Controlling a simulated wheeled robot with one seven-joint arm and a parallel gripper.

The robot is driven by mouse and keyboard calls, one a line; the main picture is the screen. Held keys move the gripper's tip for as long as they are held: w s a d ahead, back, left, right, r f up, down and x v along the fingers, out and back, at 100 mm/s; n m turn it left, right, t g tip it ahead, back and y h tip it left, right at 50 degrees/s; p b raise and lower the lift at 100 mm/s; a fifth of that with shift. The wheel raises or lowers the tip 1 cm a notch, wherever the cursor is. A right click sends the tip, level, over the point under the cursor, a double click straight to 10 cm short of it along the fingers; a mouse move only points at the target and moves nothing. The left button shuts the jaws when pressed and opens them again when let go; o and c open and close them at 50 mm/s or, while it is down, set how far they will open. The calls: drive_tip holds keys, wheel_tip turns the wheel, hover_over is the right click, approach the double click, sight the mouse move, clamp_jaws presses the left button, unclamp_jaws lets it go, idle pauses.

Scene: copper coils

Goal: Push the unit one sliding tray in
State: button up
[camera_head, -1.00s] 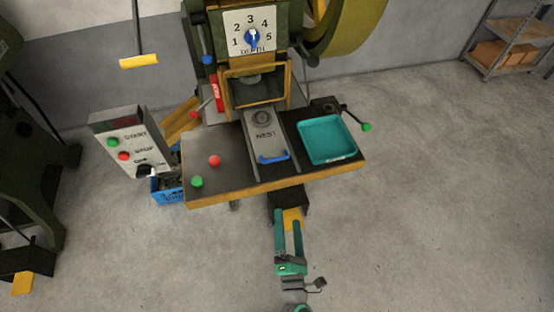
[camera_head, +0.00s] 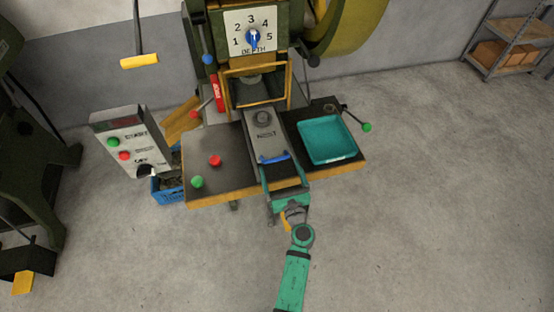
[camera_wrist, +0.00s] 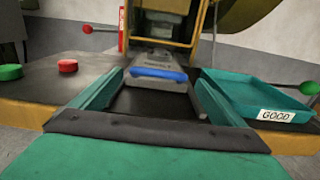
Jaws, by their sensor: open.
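The sliding tray (camera_head: 265,138) is a grey plate marked NEST with a round recess and a blue handle (camera_head: 273,158) at its near end. It lies on the dark press table (camera_head: 226,166), stretching back toward the yellow-framed opening (camera_head: 254,84). In the wrist view the tray's blue handle (camera_wrist: 158,73) is ahead, between and beyond my fingers. My gripper (camera_head: 283,172) is open and empty at the table's front edge, its two teal fingers spread to either side of the handle's near side. I cannot tell whether they touch anything.
A teal bin (camera_head: 328,141) labelled GOOD in the wrist view stands close right of the tray. Red (camera_head: 215,160) and green (camera_head: 197,182) buttons are on the table's left. A lever with a green knob (camera_head: 367,127) sticks out at right. A control box (camera_head: 127,145) stands left.

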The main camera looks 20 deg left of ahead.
sight(277, 158)
drive_tip(key=shift+x, duration=2.6)
drive_tip(key=shift+c, duration=0.6)
